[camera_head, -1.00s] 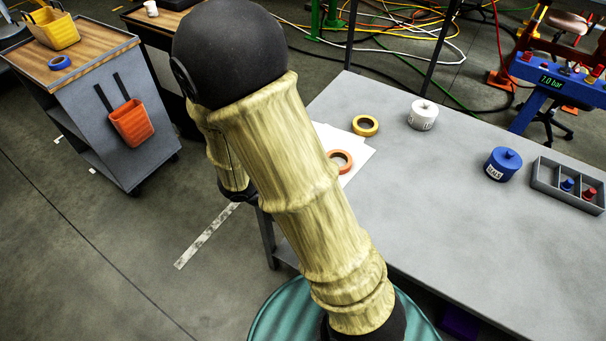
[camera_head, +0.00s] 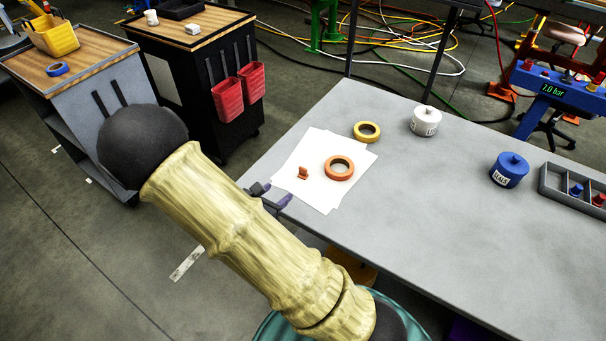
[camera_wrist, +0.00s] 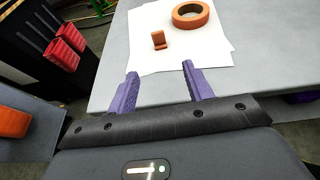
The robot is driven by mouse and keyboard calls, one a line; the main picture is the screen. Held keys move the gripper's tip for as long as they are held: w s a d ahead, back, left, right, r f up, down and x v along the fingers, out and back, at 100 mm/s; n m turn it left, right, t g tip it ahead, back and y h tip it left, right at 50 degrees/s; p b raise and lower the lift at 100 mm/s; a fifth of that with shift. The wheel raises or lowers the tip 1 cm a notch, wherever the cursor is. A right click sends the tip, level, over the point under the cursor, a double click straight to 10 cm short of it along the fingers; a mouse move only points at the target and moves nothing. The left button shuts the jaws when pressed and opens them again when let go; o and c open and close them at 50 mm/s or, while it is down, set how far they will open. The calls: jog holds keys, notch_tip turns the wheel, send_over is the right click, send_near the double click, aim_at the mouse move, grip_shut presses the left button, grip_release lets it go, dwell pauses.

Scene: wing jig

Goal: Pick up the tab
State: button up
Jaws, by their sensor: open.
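The tab (camera_head: 303,173) is a small orange-brown piece on white paper (camera_head: 318,194) near the table's left edge. In the wrist view the tab (camera_wrist: 159,40) has an upright part and a flat foot, and lies beyond my fingertips, roughly between their lines. My gripper (camera_head: 272,196) is at the table's left edge, short of the tab and not touching it. Its purple fingers (camera_wrist: 160,76) are spread apart with nothing between them. My arm hides part of the gripper in the head view.
An orange tape roll (camera_head: 339,168) lies just right of the tab. A yellow tape roll (camera_head: 367,131), a white container (camera_head: 425,121), a blue container (camera_head: 509,170) and a grey divided tray (camera_head: 566,194) stand on the grey table (camera_head: 420,230). Its front middle is clear.

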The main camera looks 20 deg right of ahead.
send_near(302, 172)
jog(key=x, duration=0.5)
jog(key=shift+d+f, duration=0.1)
jog(key=shift+f, duration=0.2)
jog(key=shift+s, duration=0.1)
jog(key=x, duration=0.3)
jog(key=p+x, duration=0.1)
jog(key=x, duration=0.1)
jog(key=shift+w+d+r, duration=0.15)
jog(key=shift+w+r, duration=0.1)
jog(key=shift+c, duration=0.4)
jog(key=c, duration=1)
